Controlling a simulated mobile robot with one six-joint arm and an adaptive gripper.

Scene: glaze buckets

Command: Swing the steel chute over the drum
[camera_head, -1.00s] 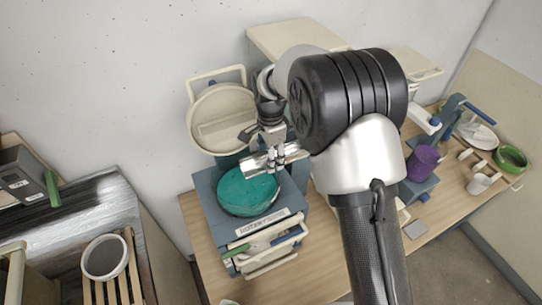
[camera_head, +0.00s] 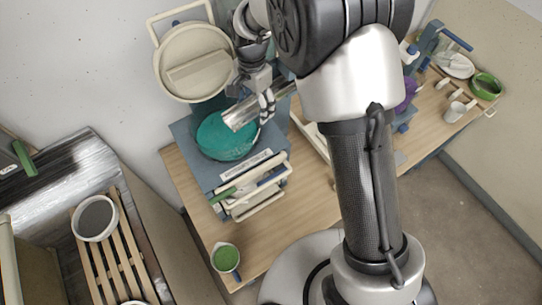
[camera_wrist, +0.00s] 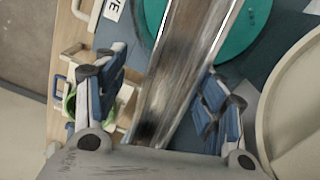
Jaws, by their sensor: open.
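The steel chute (camera_head: 243,113) is a shiny trough. Its lower-left end overlaps the far edge of the teal round drum (camera_head: 226,142) in the head view; its other end is hidden behind my arm. The drum sits on a blue-grey stand. My gripper (camera_head: 267,104) is at the chute, right of the drum. In the wrist view my gripper (camera_wrist: 163,85) has its two blue-padded fingers apart, with the chute (camera_wrist: 185,65) running between them and visible gaps at both sides. The drum (camera_wrist: 255,22) shows beneath the chute there. I cannot tell whether a finger touches the chute.
A cream round lid (camera_head: 193,50) stands close behind the drum. A rack with cream handles (camera_head: 255,190) is in front. A cup of green glaze (camera_head: 226,257) stands near the table's front edge. A slatted wooden rack (camera_head: 112,255) with a grey bucket (camera_head: 95,217) is at left.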

